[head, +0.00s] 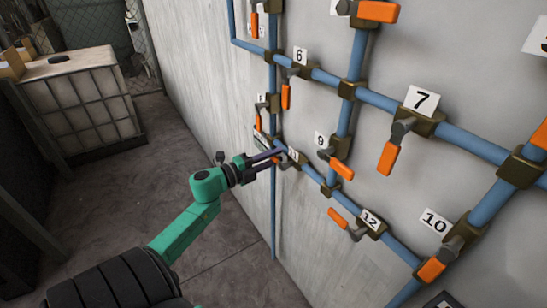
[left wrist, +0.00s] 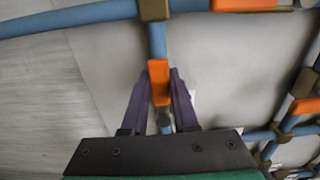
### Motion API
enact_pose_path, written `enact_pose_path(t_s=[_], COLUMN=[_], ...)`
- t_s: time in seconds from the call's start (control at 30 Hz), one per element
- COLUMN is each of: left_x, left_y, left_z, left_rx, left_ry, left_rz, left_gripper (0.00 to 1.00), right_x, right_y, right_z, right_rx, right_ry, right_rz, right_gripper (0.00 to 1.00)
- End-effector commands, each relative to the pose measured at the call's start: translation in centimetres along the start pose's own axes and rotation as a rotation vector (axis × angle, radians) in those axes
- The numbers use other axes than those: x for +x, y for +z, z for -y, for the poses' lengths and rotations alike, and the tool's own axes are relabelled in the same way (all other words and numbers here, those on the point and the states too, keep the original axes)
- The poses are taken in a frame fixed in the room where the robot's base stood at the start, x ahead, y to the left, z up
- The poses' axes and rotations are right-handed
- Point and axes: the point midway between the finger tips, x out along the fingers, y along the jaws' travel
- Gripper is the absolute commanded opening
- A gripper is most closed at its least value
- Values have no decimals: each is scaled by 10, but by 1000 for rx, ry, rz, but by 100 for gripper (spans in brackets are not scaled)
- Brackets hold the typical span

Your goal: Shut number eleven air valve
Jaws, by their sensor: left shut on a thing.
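The number 11 label (head: 292,154) is on the blue wall piping in the head view, partly covered by my left gripper (head: 275,156). In the left wrist view, my left gripper's two purple fingers (left wrist: 161,75) are on both sides of an orange valve handle (left wrist: 159,84), shut on it. There the handle looks roughly in line with the blue pipe (left wrist: 158,40) behind it. In the head view the gripper hides most of this valve. My right gripper is not in view.
Close by are valve 9's orange handle (head: 341,168), valve 12's handle (head: 338,218) and valve 6's handle (head: 285,96). Valves 7 and 10 are farther right. A caged white tank (head: 85,100) stands at the left, with open floor (head: 110,210) before it.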

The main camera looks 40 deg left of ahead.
Motion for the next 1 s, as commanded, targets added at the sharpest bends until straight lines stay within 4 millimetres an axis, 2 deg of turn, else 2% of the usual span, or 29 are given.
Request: enact_pose_path(t_s=[0.63,1.0], left_x=[0,0], left_y=[0,-2], left_z=[-1,-10], left_rx=[-29,-243], left_ry=[2,3], left_rz=[-1,1], left_gripper=[0,0], right_x=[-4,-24], right_y=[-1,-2], right_z=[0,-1], right_rx=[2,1], right_ry=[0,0], right_rz=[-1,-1], right_gripper=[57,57])
